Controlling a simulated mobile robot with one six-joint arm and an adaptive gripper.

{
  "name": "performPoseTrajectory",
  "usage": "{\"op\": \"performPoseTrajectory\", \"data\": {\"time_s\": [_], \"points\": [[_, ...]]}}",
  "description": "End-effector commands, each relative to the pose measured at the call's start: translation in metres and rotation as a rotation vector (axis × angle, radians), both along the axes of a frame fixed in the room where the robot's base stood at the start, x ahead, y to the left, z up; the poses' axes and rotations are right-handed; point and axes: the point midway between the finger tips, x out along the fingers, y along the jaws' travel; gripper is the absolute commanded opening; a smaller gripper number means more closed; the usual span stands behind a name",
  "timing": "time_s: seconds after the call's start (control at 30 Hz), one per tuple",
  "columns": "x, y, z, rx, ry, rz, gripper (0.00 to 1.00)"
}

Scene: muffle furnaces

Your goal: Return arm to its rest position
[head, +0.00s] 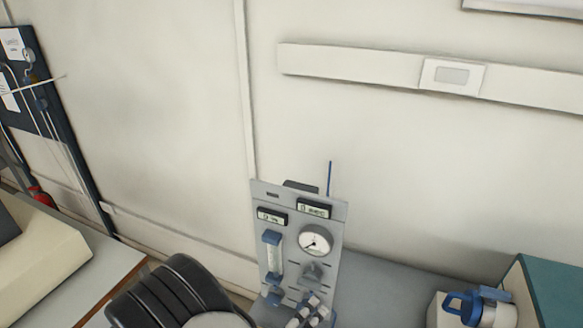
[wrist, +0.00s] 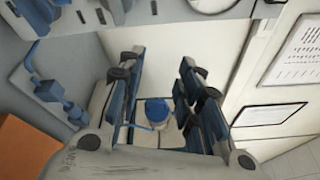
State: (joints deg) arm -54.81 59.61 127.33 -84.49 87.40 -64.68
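My gripper (wrist: 161,62) is open in the wrist view, its two blue-and-dark fingers standing well apart. Nothing touches both fingers. A small round blue-and-white object (wrist: 156,110) shows in the gap, low between the fingers; how far beyond them it lies, I cannot tell. In the head view my black ribbed arm part rises at the bottom, left of the grey instrument panel. I cannot make out my gripper clearly there.
The grey instrument panel (head: 291,232) with a dial and displays stands close to my arm. A blue-and-white device (head: 478,308) sits at lower right, beside a teal-topped box (head: 552,290). A cream unit (head: 40,262) stands at left.

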Motion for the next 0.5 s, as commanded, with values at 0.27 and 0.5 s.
{"op": "performPoseTrajectory", "data": {"time_s": [0.27, 0.5], "points": [[-0.039, -0.101, 0.071, 0.56, -0.387, -0.62, 0.33], [-0.1, -0.143, 0.095, 1.002, -0.807, -1.137, 0.33]]}}
